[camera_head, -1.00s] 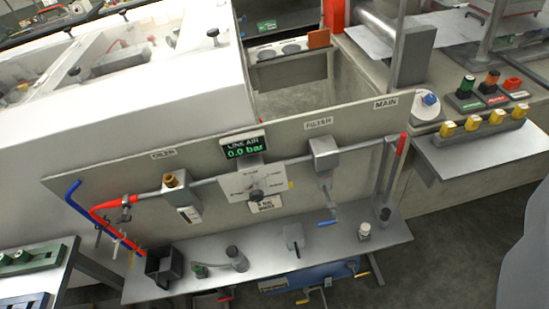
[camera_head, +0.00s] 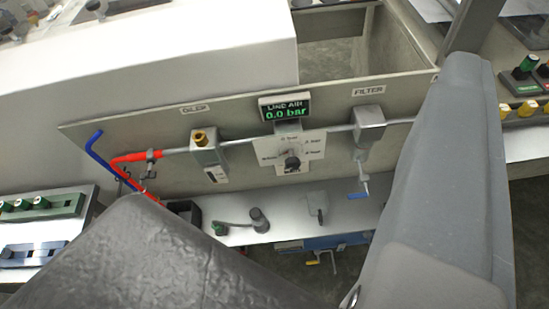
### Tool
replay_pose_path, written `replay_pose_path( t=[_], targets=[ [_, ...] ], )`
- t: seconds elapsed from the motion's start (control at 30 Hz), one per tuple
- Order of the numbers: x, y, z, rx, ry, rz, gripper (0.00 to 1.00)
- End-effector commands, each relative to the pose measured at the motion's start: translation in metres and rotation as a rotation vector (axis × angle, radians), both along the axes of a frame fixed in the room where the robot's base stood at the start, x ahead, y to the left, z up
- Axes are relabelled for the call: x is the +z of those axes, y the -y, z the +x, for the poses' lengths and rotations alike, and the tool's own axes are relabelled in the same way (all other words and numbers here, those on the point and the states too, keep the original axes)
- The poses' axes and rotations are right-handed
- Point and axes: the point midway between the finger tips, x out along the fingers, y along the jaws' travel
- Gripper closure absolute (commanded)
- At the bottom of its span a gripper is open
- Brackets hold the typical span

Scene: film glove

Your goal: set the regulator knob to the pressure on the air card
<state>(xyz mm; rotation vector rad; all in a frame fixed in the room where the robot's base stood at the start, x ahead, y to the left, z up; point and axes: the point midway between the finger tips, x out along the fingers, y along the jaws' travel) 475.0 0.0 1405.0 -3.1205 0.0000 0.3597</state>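The plate bears small markings too blurred to read. Above it the LINE AIR display (camera_head: 285,108) shows 0.0 bar in green. A small white label (camera_head: 289,171) shows partly below the knob; I cannot read it or tell whether it is the air card. Large grey parts of mine fill the lower left and the right. I cannot make out fingertips, and nothing of mine touches the knob.
The oiler (camera_head: 206,152) is left of the dial and the filter (camera_head: 368,130) right of it, both on a grey pipe. A shelf (camera_head: 292,220) below carries several small fittings. Red and blue hoses are at left.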

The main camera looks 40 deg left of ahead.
Motion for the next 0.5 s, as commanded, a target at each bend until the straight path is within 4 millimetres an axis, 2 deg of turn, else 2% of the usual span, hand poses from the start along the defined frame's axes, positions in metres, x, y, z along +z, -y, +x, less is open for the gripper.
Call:
replay_pose_path(
  t=[0.17,0.2,0.27,0.33,0.43,0.5],
  targets=[
    [0.000,0.000,0.000,0.000,0.000,0.000,0.64],
    [0.000,0.000,0.000,0.000,0.000,0.000,0.61],
    [-0.001,0.000,0.001,-0.001,0.000,0.000,0.45],
    [-0.008,0.002,0.006,-0.007,0.002,-0.001,0.45],
    [-0.033,0.010,0.025,-0.026,0.009,-0.004,0.45],
    [-0.060,0.007,0.047,-0.042,0.022,-0.009,0.45]
  ],
)
